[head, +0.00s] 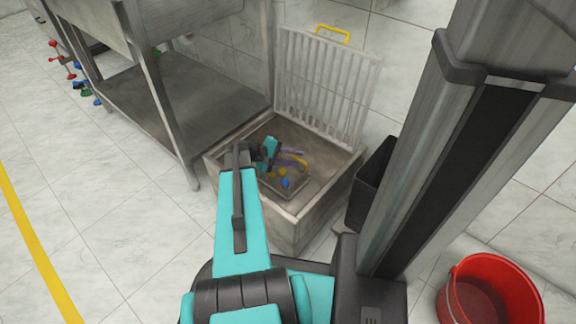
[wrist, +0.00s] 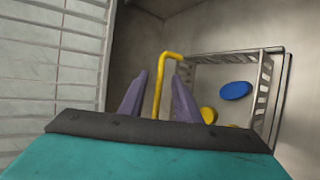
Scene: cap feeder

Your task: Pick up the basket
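The basket (wrist: 263,82) has barred sides and a yellow handle (wrist: 166,62) at its left side. It stands inside an open-topped sink-like box, with a blue cap (wrist: 235,90) and yellow caps (wrist: 208,115) in it. My gripper (wrist: 160,78) is open, with its two purple fingers apart on either side of the handle in the wrist view. Whether a finger touches the handle I cannot tell. In the head view my arm reaches into the box and partly covers the basket (head: 306,192).
The box (head: 319,201) has a raised rim. Its barred lid (head: 325,85) stands open at the back. A metal table (head: 185,105) is to the left, a black bin (head: 372,185) to the right and a red bucket (head: 490,290) at the lower right.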

